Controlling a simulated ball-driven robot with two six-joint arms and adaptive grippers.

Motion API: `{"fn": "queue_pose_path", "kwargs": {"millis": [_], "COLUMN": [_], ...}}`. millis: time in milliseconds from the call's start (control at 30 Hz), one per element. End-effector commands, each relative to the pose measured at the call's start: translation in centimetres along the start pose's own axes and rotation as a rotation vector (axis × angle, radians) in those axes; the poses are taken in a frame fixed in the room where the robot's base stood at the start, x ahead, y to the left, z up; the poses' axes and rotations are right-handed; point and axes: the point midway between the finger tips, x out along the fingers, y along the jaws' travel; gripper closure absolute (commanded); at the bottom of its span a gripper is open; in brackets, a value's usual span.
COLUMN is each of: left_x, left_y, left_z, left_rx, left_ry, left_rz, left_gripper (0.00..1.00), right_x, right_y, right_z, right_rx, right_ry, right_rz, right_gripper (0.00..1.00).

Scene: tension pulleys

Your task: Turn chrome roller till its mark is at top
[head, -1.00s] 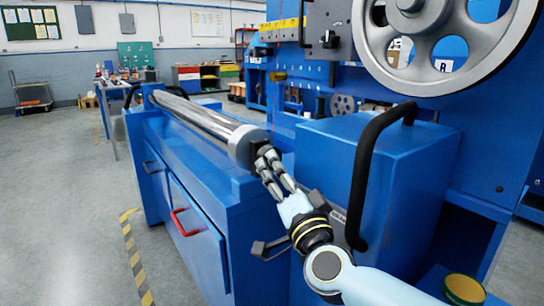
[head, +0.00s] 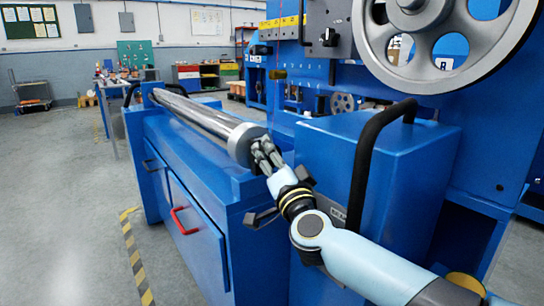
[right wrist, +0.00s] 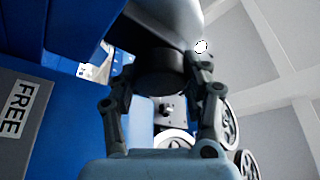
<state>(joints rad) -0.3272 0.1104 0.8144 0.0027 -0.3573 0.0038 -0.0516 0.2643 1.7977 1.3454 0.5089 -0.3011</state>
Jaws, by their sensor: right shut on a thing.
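The chrome roller (head: 205,118) lies along the top of the blue bench, its near end toward me. My right gripper (head: 264,152) is at that near end. In the right wrist view, its two fingers (right wrist: 163,88) are closed around a dark round knob (right wrist: 160,72) on the end of the roller (right wrist: 172,18). A small white round spot (right wrist: 201,46) shows just right of the knob; I cannot tell if it is the roller's mark. No mark can be made out on the roller in the head view. My left gripper is not in view.
A blue cabinet (head: 375,160) with a black curved handle (head: 362,165) stands close right of my right gripper. The blue bench (head: 195,170) has a red drawer handle (head: 184,221). A large spoked wheel (head: 500,75) is above right. Open floor lies left.

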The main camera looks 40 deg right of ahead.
Motion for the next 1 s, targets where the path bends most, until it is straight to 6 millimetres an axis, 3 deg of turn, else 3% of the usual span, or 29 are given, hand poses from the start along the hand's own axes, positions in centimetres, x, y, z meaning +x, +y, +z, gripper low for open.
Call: {"fn": "queue_pose_path", "kwargs": {"millis": [33, 133, 333, 700, 1000], "left_x": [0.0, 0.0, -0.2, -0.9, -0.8], "left_y": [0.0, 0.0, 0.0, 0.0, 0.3], "left_z": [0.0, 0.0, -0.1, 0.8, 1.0], "left_rx": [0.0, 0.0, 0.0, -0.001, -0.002], "left_ry": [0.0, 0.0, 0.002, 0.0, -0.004], "left_rz": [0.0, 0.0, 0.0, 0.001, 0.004], "left_gripper": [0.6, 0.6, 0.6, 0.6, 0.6], "right_x": [0.0, 0.0, 0.0, 0.0, -0.1], "right_y": [0.0, 0.0, 0.0, -0.1, -0.1], "right_z": [0.0, 0.0, -0.1, 0.0, 0.1], "right_rx": [0.0, 0.0, -0.07, -0.43, -0.46], "right_ry": [0.0, 0.0, 0.0, -0.001, -0.001], "right_rz": [0.0, 0.001, -0.027, -0.177, -0.19], "right_gripper": [0.72, 0.84, 0.84, 0.84, 0.84]}}
